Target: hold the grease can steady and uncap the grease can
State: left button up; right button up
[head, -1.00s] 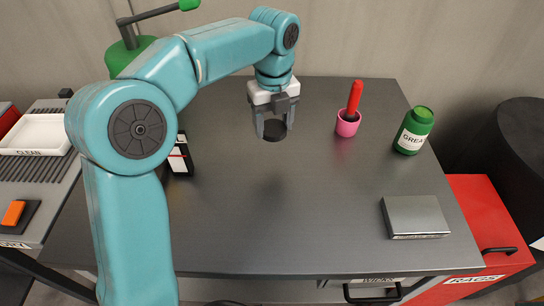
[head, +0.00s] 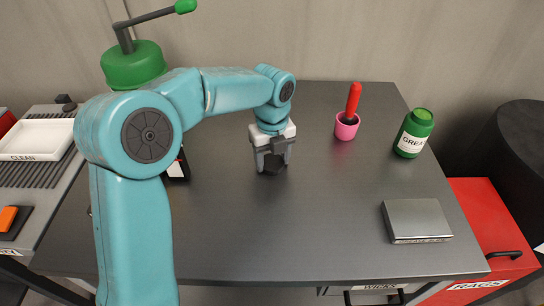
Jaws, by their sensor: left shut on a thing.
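The grease can (head: 412,138) is a green jar with a white label reading "GREA", and it stands upright at the back right of the table. Its green top (head: 422,115) is on it. My left gripper (head: 272,166) is at the middle of the table, well to the left of the can. It points down and its jaws are shut on a small dark thing, mostly hidden by the fingers; I cannot tell what it is. My right gripper is not in view.
A pink cup (head: 346,127) with a red-handled tool (head: 353,99) stands left of the can. A flat grey box (head: 417,219) lies on the right of the table (head: 300,230). A red rags bin (head: 490,225) stands beside the table. The front middle is clear.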

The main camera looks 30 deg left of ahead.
aim_at(272, 162)
pick_arm(q)
jog(key=o, duration=1.2)
jog(key=shift+f, duration=0.1)
notch_tip(272, 162, up, 12)
jog(key=shift+r+p, duration=0.2)
jog(key=shift+p, duration=0.95)
jog(key=shift+s, duration=0.1)
